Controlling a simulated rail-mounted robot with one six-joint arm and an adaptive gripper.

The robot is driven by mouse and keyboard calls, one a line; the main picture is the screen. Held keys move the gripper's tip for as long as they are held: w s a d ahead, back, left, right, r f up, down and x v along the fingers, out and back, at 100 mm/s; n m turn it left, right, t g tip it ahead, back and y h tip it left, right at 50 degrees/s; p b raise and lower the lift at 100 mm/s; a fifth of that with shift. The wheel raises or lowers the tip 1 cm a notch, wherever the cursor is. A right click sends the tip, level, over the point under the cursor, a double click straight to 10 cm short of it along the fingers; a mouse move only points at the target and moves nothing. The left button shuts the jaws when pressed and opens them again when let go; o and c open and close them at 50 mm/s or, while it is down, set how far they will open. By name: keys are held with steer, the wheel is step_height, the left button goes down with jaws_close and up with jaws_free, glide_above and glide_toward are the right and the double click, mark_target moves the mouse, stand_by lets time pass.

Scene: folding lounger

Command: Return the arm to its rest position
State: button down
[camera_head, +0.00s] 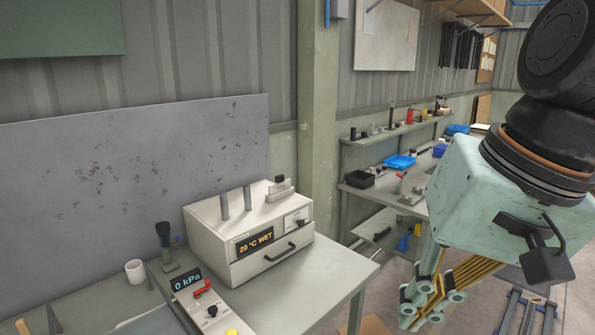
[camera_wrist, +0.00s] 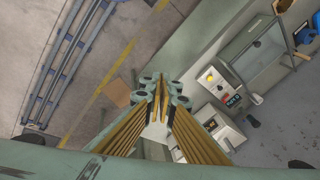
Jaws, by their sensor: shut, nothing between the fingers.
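My gripper (camera_head: 428,300) hangs at the lower right in the head view, below the pale green wrist housing. It has dark joints and long brass-coloured links. In the wrist view my gripper (camera_wrist: 162,88) points down over the floor, with its fingertips close together. It is shut, with nothing seen between the fingers. It is apart from the workbench (camera_head: 335,270), which lies to its left in the head view.
A cream instrument (camera_head: 215,245) reading "20 °C WET" and a control box (camera_head: 207,308) reading "0 kPa" stand on the bench. A white mug (camera_head: 135,271) is at left. Shelves (camera_head: 385,132) line the back wall. A long metal frame (camera_wrist: 62,65) lies on open floor.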

steer(key=s+d+n+t+h, duration=0.1)
steer(key=s+d+n+h, duration=0.1)
steer(key=s+d, duration=0.3)
steer(key=shift+s+d+f+n, duration=0.15)
steer(key=shift+s+d+n, duration=0.15)
steer(key=shift+s, duration=0.8)
stand_by(0.9)
